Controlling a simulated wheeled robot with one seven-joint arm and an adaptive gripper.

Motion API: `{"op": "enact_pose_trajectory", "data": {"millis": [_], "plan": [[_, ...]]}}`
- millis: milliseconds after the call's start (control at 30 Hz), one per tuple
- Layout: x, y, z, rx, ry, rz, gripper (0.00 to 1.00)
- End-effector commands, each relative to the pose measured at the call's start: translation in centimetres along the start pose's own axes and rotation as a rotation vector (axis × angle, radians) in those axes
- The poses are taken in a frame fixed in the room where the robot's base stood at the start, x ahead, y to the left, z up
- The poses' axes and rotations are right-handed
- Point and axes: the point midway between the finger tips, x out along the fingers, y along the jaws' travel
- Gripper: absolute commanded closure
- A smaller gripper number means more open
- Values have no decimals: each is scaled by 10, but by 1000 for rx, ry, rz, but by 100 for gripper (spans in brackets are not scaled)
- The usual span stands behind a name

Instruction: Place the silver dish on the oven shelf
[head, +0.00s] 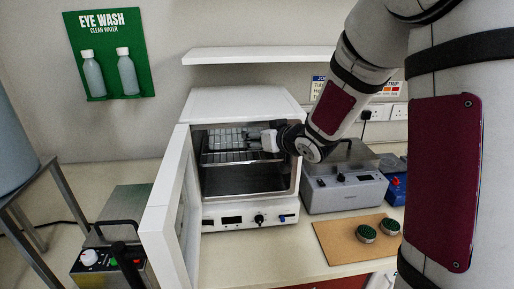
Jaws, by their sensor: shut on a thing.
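The white oven (247,104) stands on the bench with its door (168,212) swung open to the left. A wire shelf (235,158) spans the upper part of its chamber. The silver dish (226,138) shows as a pale, shiny shape inside the chamber, at or just above the shelf. I cannot tell whether it touches the wires. My gripper (258,139) reaches in through the opening from the right and is shut on the dish's right side. The fingertips are small and partly hidden.
A grey machine (343,192) stands close to the oven's right side. A brown board (338,247) with two round green-topped things (366,233) lies in front of it. A white wall shelf (258,55) hangs above the oven. The chamber below the wire shelf looks empty.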

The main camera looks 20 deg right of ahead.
Motion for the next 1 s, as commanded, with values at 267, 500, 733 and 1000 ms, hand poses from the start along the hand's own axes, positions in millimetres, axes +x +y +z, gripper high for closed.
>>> {"op": "enact_pose_trajectory", "data": {"millis": [267, 500, 733, 1000], "plan": [[18, 2, 23, 2, -2, -1, 82], [22, 3, 29, 0, 2, 0, 82], [23, 3, 32, 0, 1, 0, 82], [22, 3, 32, 0, 0, 0, 32]]}}
